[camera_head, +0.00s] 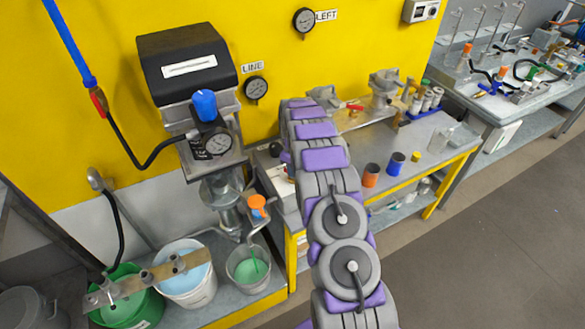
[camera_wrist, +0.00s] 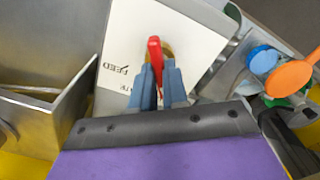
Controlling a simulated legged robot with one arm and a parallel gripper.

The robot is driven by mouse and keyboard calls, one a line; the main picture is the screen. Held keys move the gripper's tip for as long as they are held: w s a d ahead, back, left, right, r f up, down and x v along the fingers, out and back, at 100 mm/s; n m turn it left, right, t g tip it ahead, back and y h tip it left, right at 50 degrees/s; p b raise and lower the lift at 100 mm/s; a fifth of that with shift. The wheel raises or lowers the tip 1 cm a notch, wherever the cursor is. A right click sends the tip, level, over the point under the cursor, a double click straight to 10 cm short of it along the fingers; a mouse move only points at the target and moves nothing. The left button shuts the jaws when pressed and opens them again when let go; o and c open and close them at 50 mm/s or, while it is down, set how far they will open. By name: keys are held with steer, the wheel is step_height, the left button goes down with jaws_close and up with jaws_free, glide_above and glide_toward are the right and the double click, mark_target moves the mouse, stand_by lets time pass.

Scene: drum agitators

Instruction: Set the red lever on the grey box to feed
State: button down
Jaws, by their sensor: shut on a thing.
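The red lever (camera_wrist: 154,50) stands upright in the wrist view, in front of a brass-coloured part and a white label plate. My gripper (camera_wrist: 158,80) has its two blue-grey fingers closed around the lever's lower visible part. The word FEED (camera_wrist: 124,72) is printed on the plate to the left of the lever, with a small mark beside it. More lettering below it is partly covered by the gripper. In the head view, the grey box (camera_head: 272,178) is on the bench to the left of my arm, partly hidden by it. The lever and gripper are hidden there.
An open metal bin (camera_wrist: 62,112) is left of the plate. Blue and orange knobs (camera_wrist: 292,76) are at the right. In the head view, a drum agitator (camera_head: 186,65) and several buckets (camera_head: 188,290) stand left; orange (camera_head: 371,176) and blue cups (camera_head: 396,164) stand right.

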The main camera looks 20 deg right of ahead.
steer(key=m+p, duration=0.1)
steer(key=m, duration=0.3)
steer(key=shift+w+r+m, duration=0.1)
steer(key=shift+r+m, duration=0.05)
steer(key=shift+m, duration=0.15)
steer(key=m+p, duration=0.1)
steer(key=m, duration=0.2)
steer(key=shift+m, duration=0.3)
steer(key=m+p, duration=0.1)
steer(key=m, duration=0.2)
steer(key=shift+m, duration=0.3)
steer(key=shift+w+m+p, duration=0.1)
steer(key=shift+m+p, duration=0.65)
steer(key=shift+m, duration=1.25)
steer(key=c, duration=1.1)
jaws_free()
steer(key=shift+c, duration=0.2)
